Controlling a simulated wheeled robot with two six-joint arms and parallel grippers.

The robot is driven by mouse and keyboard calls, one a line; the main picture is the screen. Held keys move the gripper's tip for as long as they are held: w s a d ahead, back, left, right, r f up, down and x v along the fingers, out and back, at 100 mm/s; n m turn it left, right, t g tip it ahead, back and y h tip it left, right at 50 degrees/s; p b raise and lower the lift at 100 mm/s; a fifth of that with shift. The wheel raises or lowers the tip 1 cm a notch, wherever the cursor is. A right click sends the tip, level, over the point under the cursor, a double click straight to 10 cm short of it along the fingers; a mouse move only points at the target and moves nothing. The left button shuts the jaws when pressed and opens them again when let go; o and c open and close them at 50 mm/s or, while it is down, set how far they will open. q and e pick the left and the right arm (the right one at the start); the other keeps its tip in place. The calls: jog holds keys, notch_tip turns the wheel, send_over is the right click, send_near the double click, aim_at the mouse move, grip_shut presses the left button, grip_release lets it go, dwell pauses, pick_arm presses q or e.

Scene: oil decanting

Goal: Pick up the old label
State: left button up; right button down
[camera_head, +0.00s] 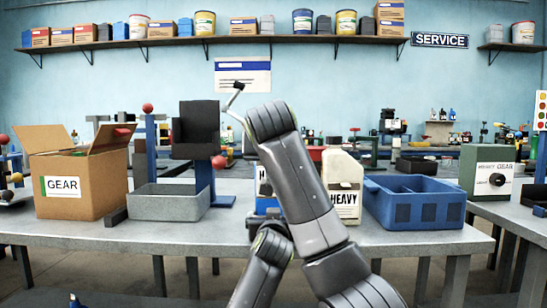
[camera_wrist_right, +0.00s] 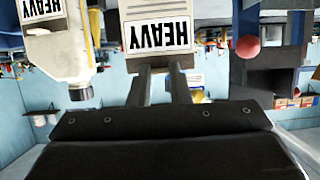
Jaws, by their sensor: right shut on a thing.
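A white label reading HEAVY (camera_wrist_right: 158,35) shows upside down in the right wrist view, on a pale face with small lines of print. My right gripper (camera_wrist_right: 160,72) has its two fingers at the edge of this pale face and is shut on it; the exact contact is hard to see. In the head view the label (camera_head: 263,183) shows only partly, as my arm covers most of it and hides the gripper. A cream oil jug with a HEAVY label (camera_head: 346,203) stands just right of it, cap up. My left gripper is not in view.
On the table stand an open GEAR box (camera_head: 72,205), a grey tray (camera_head: 165,205), a blue bin (camera_head: 410,215) and a green GEAR container (camera_head: 487,185). A dark block on a blue stand (camera_head: 205,160) is left of my arm.

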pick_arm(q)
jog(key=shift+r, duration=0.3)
pick_arm(e)
jog(key=s, duration=1.4)
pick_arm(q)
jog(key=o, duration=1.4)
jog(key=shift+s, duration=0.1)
pick_arm(e)
jog(key=shift+s+r, duration=0.1)
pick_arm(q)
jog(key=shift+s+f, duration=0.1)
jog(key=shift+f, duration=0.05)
pick_arm(e)
jog(key=shift+a, duration=0.1)
